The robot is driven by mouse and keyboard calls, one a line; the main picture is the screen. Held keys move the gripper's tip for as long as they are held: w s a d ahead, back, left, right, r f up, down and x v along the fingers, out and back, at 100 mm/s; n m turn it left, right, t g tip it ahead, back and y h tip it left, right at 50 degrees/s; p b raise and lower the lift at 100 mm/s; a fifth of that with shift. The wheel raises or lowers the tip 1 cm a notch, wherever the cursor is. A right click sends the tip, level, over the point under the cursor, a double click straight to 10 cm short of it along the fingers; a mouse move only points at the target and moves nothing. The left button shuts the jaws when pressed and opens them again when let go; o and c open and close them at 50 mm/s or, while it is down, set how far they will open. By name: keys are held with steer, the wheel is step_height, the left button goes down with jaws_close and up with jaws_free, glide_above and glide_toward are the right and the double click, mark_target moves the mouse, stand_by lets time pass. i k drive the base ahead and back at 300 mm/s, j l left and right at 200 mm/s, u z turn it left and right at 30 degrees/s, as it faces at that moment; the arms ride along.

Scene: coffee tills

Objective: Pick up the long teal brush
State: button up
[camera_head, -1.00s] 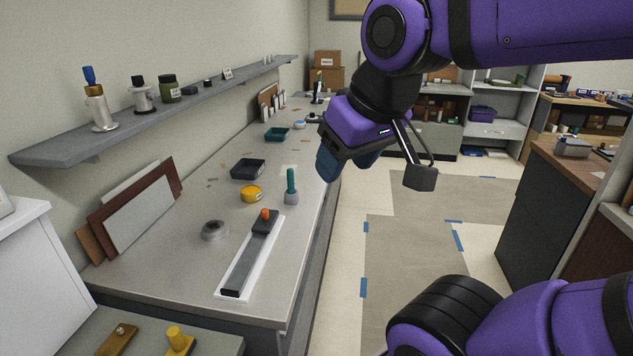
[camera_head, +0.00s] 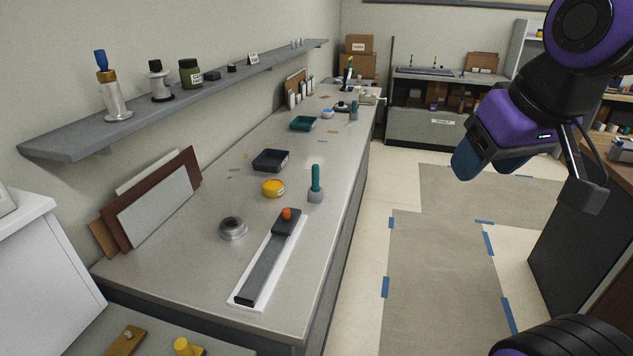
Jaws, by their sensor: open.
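A teal-handled brush (camera_head: 316,182) stands upright in a grey base near the right edge of the long counter. A second, similar teal-handled item (camera_head: 354,109) stands farther back on the counter; it is too small to compare their lengths surely. My gripper (camera_head: 487,165) hangs over the floor, to the right of the counter and well apart from both. It is open and empty, with dark blue fingers pointing down.
On the counter (camera_head: 215,270), a yellow tin (camera_head: 273,188) and a dark tray (camera_head: 271,160) stand beside the nearer brush. A wall shelf (camera_head: 180,112) overhangs the left side.

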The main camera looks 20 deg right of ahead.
mark_target(315, 187)
steer(key=i+l+u, duration=0.15)
steer(key=l, duration=0.3)
steer(key=i+l+u, duration=0.2)
steer(key=l, duration=0.25)
steer(key=l+u, duration=0.15)
steer(key=l, duration=0.35)
steer(key=i+l+u, duration=0.3)
steer(key=i+l, duration=0.15)
steer(key=i, duration=0.1)
